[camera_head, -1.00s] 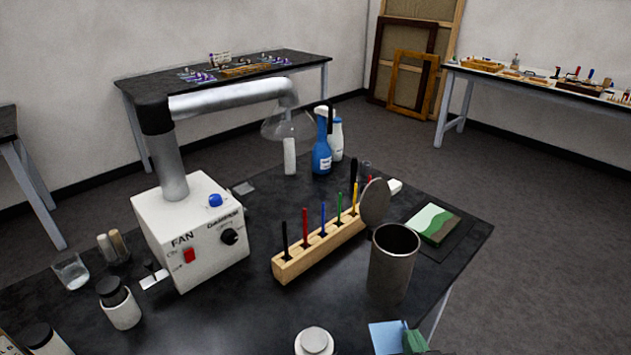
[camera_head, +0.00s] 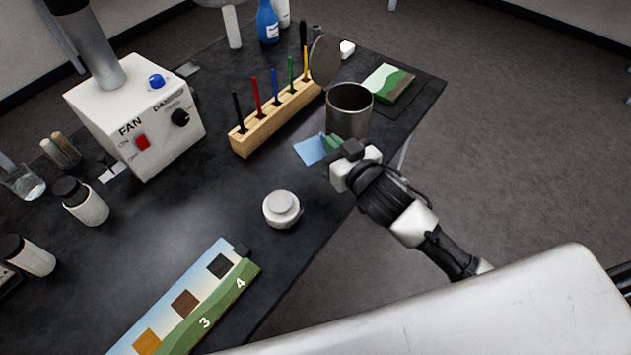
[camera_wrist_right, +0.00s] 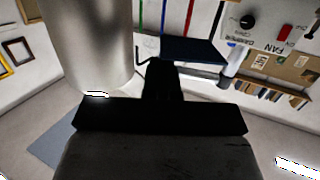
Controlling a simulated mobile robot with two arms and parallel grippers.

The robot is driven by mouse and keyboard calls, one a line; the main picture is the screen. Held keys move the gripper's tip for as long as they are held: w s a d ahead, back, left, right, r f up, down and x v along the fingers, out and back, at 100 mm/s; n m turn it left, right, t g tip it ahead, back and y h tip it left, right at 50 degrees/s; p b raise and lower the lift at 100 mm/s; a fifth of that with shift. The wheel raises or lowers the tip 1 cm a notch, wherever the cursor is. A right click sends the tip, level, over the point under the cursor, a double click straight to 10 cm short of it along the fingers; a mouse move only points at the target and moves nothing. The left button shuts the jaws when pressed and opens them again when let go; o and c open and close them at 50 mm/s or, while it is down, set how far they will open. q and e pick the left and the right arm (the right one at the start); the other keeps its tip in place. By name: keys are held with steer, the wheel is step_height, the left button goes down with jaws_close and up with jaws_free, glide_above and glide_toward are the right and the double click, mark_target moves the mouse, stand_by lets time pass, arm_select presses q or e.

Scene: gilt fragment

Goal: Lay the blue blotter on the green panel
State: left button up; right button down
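The blue blotter (camera_head: 310,150) is a thin light blue sheet in the head view, left of and below the grey metal cup. My right gripper (camera_head: 340,149) is at its right edge and appears shut on it, with a small green piece at the fingertips. In the right wrist view the gripper (camera_wrist_right: 160,75) is a dark silhouette, with a dark blue flat shape just beyond it. The green panel (camera_head: 388,82), painted green, white and brown, lies on a dark mat near the table's far right corner, behind the cup. My left gripper is not in view.
The metal cup (camera_head: 349,112) stands between the right gripper and the panel; it is large in the wrist view (camera_wrist_right: 88,45). A wooden rack (camera_head: 272,122) with several coloured tools, a grey disc (camera_head: 325,60), a white jar (camera_head: 283,209) and a fan box (camera_head: 138,118) stand nearby.

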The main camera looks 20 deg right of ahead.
steer(key=shift+f, duration=0.1)
step_height(320, 180, down, 9)
steer(key=shift+f, duration=0.2)
stand_by(0.4)
steer(key=shift+f, duration=0.2)
steer(key=c, duration=1.4)
jaws_free()
